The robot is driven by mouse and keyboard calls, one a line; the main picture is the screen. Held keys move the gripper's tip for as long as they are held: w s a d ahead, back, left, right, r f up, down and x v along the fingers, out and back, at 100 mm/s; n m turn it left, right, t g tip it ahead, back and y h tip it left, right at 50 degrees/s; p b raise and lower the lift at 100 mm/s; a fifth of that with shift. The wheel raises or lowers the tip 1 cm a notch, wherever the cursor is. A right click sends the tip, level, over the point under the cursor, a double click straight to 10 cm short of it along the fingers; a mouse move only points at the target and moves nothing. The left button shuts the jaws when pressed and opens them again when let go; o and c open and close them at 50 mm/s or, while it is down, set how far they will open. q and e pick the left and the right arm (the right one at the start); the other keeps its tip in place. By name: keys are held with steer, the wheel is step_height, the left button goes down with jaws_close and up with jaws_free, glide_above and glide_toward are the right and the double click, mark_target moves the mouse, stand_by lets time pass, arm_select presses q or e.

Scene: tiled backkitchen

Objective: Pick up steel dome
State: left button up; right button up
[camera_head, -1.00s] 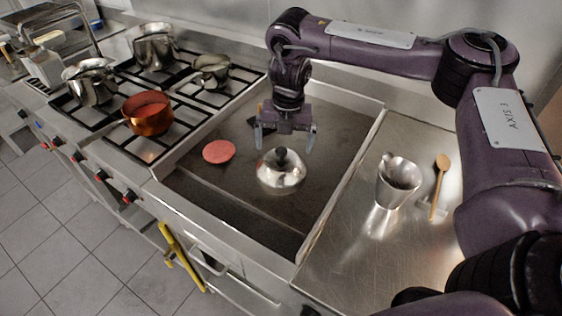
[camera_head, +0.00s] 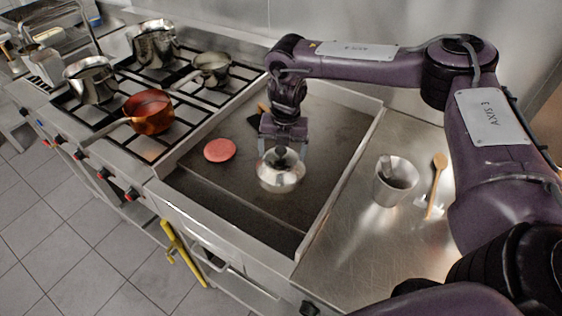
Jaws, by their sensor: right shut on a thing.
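The steel dome (camera_head: 281,176), shiny with a dark knob on top, is on the dark griddle plate (camera_head: 245,184) in the middle of the view. My right gripper (camera_head: 283,153) is over the dome, with a finger on either side of its knob, and is shut on it. The knob is partly hidden by the gripper. I cannot tell whether the dome's rim still touches the plate. My left gripper is not in view.
A round pink patty (camera_head: 220,150) lies on the griddle left of the dome. A copper pan (camera_head: 149,112) and several steel pots stand on the stove at left. A steel cup (camera_head: 394,181) and a wooden spoon (camera_head: 436,184) are on the right counter.

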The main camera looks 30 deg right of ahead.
steer(key=shift+s+f, duration=0.35)
steer(key=shift+f, duration=0.05)
steer(key=c, duration=0.7)
steer(key=shift+r, duration=0.1)
steer(key=shift+w+r, duration=0.1)
steer(key=shift+r, duration=0.05)
steer(key=r, duration=0.2)
steer(key=r+b, duration=0.1)
steer(key=shift+w+r, duration=0.35)
jaws_close()
step_height(320, 180, up, 16)
steer(key=p, duration=0.2)
steer(key=s+a+m, duration=0.1)
steer(key=a+m, duration=0.3)
steer(key=m, duration=1)
steer(key=s+a+m+h+b, duration=0.1)
steer(key=a+m, duration=0.3)
steer(key=m, duration=1.1)
steer(key=shift+r+b, duration=0.25)
steer(key=shift+b, duration=0.05)
